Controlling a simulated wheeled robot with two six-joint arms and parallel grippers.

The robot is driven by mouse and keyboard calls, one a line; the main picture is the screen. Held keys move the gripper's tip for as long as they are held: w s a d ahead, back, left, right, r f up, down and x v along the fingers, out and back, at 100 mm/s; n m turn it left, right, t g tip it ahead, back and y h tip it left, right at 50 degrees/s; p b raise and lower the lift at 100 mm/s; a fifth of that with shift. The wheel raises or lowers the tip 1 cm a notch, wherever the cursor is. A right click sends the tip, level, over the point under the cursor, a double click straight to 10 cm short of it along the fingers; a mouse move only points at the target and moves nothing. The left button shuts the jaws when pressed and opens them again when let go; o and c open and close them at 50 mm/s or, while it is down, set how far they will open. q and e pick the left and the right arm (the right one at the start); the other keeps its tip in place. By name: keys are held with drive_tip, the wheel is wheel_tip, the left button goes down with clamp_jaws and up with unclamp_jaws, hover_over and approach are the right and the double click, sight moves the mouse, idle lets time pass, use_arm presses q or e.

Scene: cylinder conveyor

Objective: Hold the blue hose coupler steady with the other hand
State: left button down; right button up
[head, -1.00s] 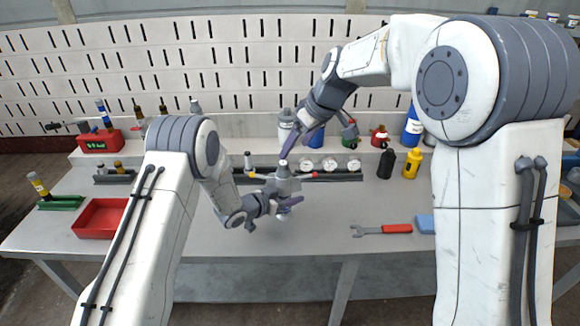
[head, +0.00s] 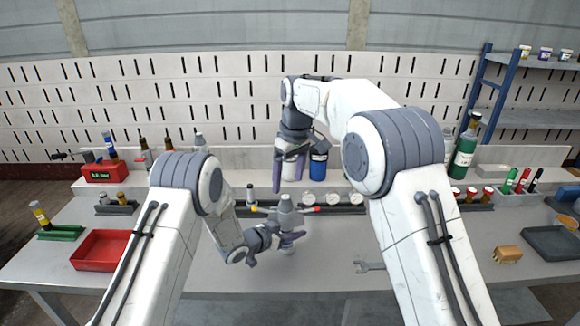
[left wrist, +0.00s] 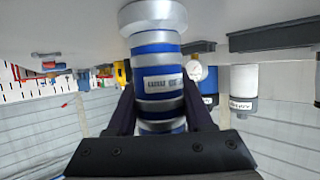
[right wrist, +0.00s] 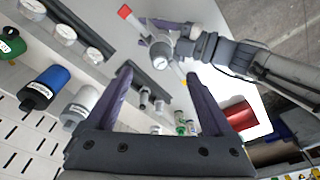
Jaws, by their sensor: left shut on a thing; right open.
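The blue hose coupler (left wrist: 158,70), a blue cylinder with grey bands and a white label, is between my left fingers in the left wrist view. My left gripper (head: 282,241) is shut on it above the bench. In the head view its grey top (head: 286,203) points up and its blue part is mostly hidden by the fingers. A thin bar with a red end (head: 316,209) and a yellow end crosses near the top; I cannot tell whether it is joined. My right gripper (head: 290,170) is open and empty, fingers down, above the coupler and apart from it.
A rail with round gauges (head: 330,198) runs behind the coupler, with white and blue bottles (head: 318,165) on the ledge behind. A red tray (head: 100,250) is at left and a wrench (head: 368,266) at right, partly hidden.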

sight(286, 197)
drive_tip(key=f, duration=0.7)
drive_tip(key=shift+w+a+f, duration=0.25)
drive_tip(key=shift+w+a, duration=0.15)
clamp_jaws()
idle(1.2)
